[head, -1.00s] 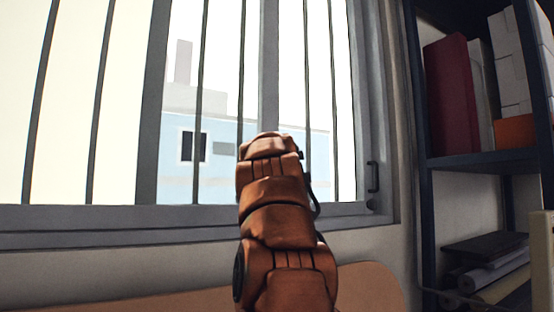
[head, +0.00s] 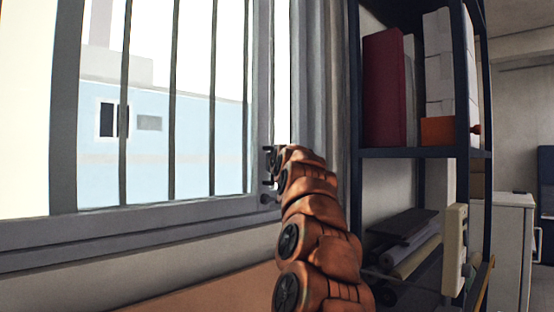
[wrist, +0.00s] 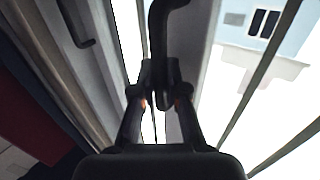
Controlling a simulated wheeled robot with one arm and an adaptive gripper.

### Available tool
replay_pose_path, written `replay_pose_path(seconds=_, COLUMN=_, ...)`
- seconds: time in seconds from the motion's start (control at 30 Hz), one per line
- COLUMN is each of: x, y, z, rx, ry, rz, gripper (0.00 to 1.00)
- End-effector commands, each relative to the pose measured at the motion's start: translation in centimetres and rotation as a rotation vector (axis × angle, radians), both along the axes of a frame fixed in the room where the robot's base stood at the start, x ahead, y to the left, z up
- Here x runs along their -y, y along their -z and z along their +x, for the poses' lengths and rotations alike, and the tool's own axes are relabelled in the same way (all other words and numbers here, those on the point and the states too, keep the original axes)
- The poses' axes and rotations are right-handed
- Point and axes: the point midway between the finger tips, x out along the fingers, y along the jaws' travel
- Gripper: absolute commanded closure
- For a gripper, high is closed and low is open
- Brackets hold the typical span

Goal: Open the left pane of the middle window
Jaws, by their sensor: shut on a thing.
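A grey-framed window pane (head: 263,100) with dark vertical bars in front shows at the left of the head view. A dark curved handle (wrist: 157,35) is on a grey frame in the wrist view. My gripper (wrist: 160,92) is shut on the lower end of this handle. In the head view my gripper (head: 269,172) is small and partly hidden by my orange arm, at the pane's right edge. A bright vertical gap (head: 282,70) separates that edge from the grey frame to its right. I cannot tell from these views which window of the row this is.
A second dark handle (wrist: 78,24) is on the frame across the gap in the wrist view. A dark shelf (head: 420,153) with a red binder (head: 383,88), white boxes and rolls stands close at the right. A white cabinet (head: 508,245) is beyond it.

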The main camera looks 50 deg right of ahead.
Motion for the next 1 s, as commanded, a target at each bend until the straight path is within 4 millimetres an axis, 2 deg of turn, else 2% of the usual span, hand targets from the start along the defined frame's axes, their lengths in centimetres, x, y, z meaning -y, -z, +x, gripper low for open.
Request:
replay_pose_path(seconds=0.27, x=0.19, y=0.12, z=-0.13, rx=-0.001, ry=0.003, rz=0.001, gripper=1.0)
replay_pose_path(seconds=0.3, x=0.19, y=0.11, z=-0.13, rx=-0.001, ry=0.003, rz=0.001, gripper=0.85)
replay_pose_path(seconds=0.53, x=0.05, y=0.0, z=-0.04, rx=0.001, ry=0.001, rz=-0.001, gripper=0.61)
replay_pose_path(seconds=1.0, x=-0.33, y=-0.09, z=-0.42, rx=0.001, ry=-0.001, rz=-0.001, gripper=0.61)
